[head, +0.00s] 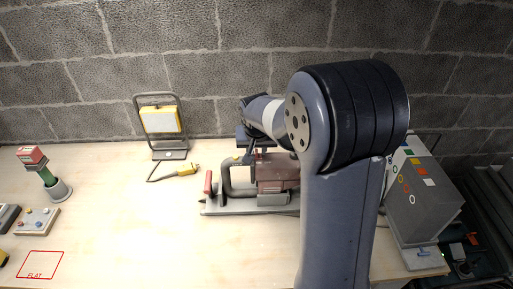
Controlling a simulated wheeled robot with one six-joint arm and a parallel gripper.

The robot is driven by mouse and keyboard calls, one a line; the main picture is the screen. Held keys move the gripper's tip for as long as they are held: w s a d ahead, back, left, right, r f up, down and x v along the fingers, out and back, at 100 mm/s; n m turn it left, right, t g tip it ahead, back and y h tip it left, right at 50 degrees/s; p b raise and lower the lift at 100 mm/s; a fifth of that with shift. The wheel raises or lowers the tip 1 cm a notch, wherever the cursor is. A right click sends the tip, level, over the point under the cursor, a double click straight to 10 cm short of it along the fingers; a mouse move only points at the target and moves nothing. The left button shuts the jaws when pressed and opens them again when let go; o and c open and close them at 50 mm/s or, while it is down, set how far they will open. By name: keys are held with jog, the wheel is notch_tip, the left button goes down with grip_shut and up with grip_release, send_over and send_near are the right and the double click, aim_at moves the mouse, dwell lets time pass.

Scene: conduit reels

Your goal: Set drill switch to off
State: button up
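A power tool that looks like the drill (278,171) lies on a grey base plate (223,209) in the middle of the bench. It has a reddish-brown body and a grey loop handle (228,178). A red grip (208,183) stands at the plate's left end. I cannot make out the switch or its setting. My gripper (252,155) is over the loop handle and the left end of the body, pointing down. It is small and partly hidden, so I cannot tell whether it touches the tool or how far its fingers are apart. My arm hides the area to the right of the tool.
A work lamp (160,121) with a yellow plug and cable (185,170) stands behind left. A red-and-green item in a grey cup (58,190) and a button box (37,222) are at far left. A grey case (422,205) stands right.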

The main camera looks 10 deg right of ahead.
jog(key=shift+c, duration=0.2)
grip_shut()
jog(key=shift+d, duration=0.1)
dwell(0.4)
